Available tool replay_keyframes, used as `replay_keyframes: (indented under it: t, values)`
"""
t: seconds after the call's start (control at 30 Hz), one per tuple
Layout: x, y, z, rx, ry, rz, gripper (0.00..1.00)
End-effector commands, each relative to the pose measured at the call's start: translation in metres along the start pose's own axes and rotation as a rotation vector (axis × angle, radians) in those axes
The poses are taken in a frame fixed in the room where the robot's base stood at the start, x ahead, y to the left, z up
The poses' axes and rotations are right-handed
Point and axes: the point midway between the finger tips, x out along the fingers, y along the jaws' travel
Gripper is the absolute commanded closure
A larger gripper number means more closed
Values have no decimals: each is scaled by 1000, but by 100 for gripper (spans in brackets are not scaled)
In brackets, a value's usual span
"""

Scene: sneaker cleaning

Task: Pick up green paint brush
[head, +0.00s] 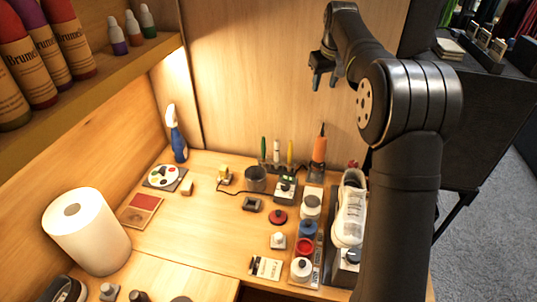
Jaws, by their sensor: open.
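The green paint brush (263,146) stands upright at the back of the table, at the left end of a short row with a white one (276,150) and a yellow one (290,150). A holder seems to carry them at the base. My gripper (325,84) is open and empty. It hangs high in front of the back wall, above and to the right of the brushes, well apart from them.
An orange-handled tool (319,147) stands right of the brushes. A grey cup (255,179) and a small device with a cable (284,190) stand in front. Paint jars (308,228) and a white sneaker (349,210) are at right. A blue spray bottle (177,140) is left.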

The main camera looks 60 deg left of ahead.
Motion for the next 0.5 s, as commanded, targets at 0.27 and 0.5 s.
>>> replay_keyframes:
  t: [0.27, 0.5]
  values:
    - [75, -138, -33, -183, -123, -96, 58]
    - [100, -172, -34, -226, -156, -115, 58]
